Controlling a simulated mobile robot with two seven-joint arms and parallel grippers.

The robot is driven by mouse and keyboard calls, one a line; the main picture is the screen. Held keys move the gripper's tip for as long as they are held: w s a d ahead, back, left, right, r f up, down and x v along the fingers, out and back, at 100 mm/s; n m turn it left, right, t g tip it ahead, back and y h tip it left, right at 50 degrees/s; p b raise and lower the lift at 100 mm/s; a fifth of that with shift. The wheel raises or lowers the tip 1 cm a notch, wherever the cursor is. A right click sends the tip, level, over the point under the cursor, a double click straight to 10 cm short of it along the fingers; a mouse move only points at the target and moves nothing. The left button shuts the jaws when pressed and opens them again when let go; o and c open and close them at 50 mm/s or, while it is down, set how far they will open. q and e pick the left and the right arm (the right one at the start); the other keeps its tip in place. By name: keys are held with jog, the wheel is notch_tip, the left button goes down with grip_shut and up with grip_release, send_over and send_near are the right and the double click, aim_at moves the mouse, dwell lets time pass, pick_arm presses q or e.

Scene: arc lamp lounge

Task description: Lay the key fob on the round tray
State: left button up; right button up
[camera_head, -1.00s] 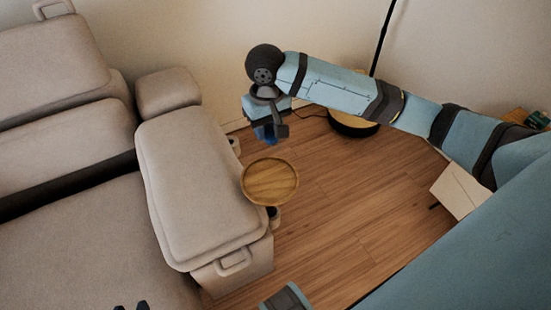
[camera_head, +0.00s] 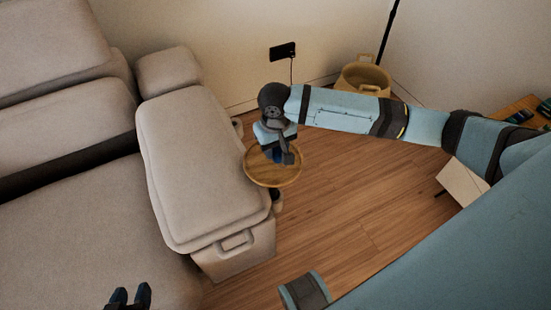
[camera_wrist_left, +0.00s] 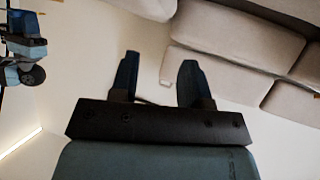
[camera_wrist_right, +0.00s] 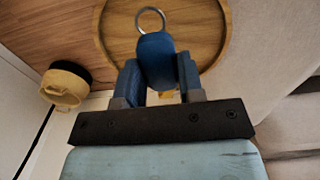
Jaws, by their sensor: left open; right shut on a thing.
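The round wooden tray (camera_head: 289,178) is beside the end of the sofa arm, and it also shows in the right wrist view (camera_wrist_right: 217,42). My right gripper (camera_head: 280,157) is over the tray, pointing down. In the right wrist view it is shut on the blue key fob (camera_wrist_right: 155,58), whose metal ring points away from the jaws. The fob appears over the tray; whether it touches the wood I cannot tell. My left gripper (camera_head: 130,296) is open and empty at the bottom left, in front of the sofa seat.
The beige sofa arm (camera_head: 195,150) stands left of the tray. A yellowish basket (camera_head: 366,80) is by the back wall near a black pole. A small wooden table (camera_head: 525,106) with dark items is at the right. The wood floor (camera_head: 350,210) between is clear.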

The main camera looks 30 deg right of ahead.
notch_tip(320, 180, down, 4)
jog(key=shift+f+b, duration=0.25)
jog(key=shift+b, duration=0.3)
pick_arm(q)
jog(key=shift+w+d+r+t, duration=0.15)
jog(key=shift+w+r+t, duration=0.05)
jog(key=shift+r, duration=0.2)
jog(key=shift+w+d+r+t, duration=0.15)
jog(key=shift+r+t, duration=0.05)
jog(key=shift+r, duration=0.2)
pick_arm(e)
jog(key=o, duration=0.9)
jog(key=shift+f, duration=0.1)
pick_arm(q)
jog(key=shift+s+a+f, duration=0.1)
jog(key=shift+s+f, duration=0.05)
jog(key=shift+f, duration=0.45)
